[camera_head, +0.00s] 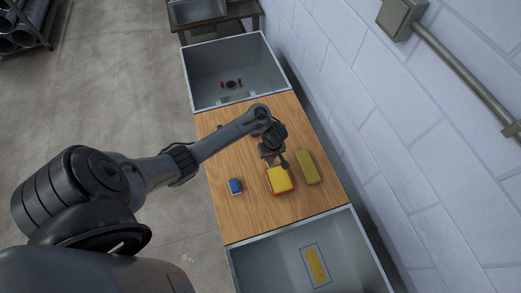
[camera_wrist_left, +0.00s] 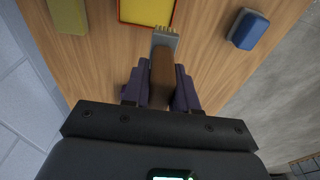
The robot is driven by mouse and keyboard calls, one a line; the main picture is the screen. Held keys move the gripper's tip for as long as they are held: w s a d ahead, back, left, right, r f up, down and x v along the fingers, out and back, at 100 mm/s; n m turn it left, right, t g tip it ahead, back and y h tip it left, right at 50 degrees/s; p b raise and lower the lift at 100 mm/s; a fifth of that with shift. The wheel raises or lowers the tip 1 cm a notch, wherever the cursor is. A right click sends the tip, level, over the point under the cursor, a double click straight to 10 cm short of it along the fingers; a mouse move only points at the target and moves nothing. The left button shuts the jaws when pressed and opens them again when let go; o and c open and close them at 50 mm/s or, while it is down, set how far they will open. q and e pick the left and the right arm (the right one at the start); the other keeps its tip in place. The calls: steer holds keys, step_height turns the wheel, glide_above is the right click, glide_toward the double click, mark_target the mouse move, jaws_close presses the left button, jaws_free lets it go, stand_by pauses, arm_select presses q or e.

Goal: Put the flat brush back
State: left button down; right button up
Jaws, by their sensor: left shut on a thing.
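My left gripper (camera_head: 273,156) is over the middle of the wooden table, just behind a yellow piece with an orange-red rim (camera_head: 280,181). In the left wrist view its two dark fingers (camera_wrist_left: 160,92) are shut on the brown handle of the flat brush (camera_wrist_left: 163,72). The brush's pale grey, toothed-looking end points away from the gripper, toward the red-rimmed yellow piece (camera_wrist_left: 147,10). Whether the brush touches the table or that piece, I cannot tell. In the head view the brush is small and mostly hidden by the gripper. My right gripper is not in view.
An olive-yellow block (camera_head: 307,167) lies right of the yellow piece, and a small blue block (camera_head: 235,186) lies left. Grey metal basins adjoin the wooden table (camera_head: 256,212) at the far end (camera_head: 190,78) and near end (camera_head: 245,272). A white block wall (camera_head: 345,90) runs along the right.

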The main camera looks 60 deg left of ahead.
arm_select(q)
steer(key=shift+w+a+f, duration=0.15)
steer(key=shift+a+f, duration=0.15)
steer(key=shift+a, duration=0.05)
steer(key=shift+s+a+f+b, duration=0.35)
steer(key=shift+a+f+b, duration=0.65)
steer(key=shift+a+f, duration=0.7)
steer(key=shift+s+a+f+b, duration=0.35)
steer(key=shift+a+f+b, duration=0.7)
steer(key=shift+a+f, duration=0.7)
steer(key=shift+s+a+f+b, duration=0.35)
steer(key=shift+a+f+b, duration=0.85)
steer(key=shift+a, duration=0.8)
steer(key=shift+f, duration=0.55)
steer(key=shift+f, duration=0.1)
steer(key=c, duration=0.9)
jaws_free()
